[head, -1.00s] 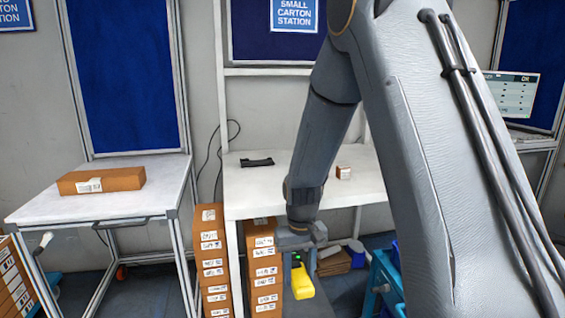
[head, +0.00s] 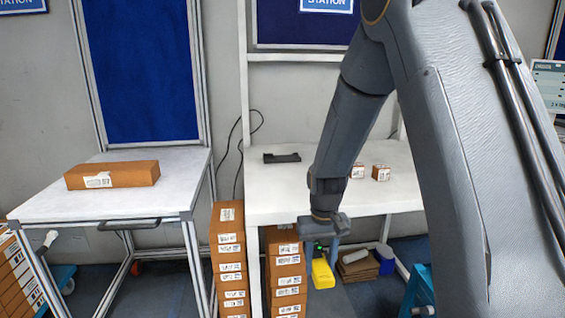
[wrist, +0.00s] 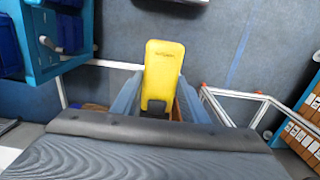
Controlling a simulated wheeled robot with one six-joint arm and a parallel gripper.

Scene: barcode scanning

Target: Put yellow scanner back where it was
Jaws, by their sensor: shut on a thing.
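The yellow scanner (head: 322,273) hangs below my gripper (head: 327,248) in the head view, in front of the white table and lower than its top. In the wrist view the yellow scanner (wrist: 162,75) sits between the two fingers of my gripper (wrist: 158,108), which is shut on it. A small black holder (head: 282,158) lies empty on the white table (head: 275,190), towards its back left. The dark lower end of the scanner is partly hidden by my gripper in the wrist view.
Stacked brown cartons (head: 230,262) stand under the white table's left side. Two small boxes (head: 381,173) sit on the table behind my arm. A left table (head: 60,207) holds a long brown carton (head: 112,175). A blue bin (head: 385,259) stands on the floor below.

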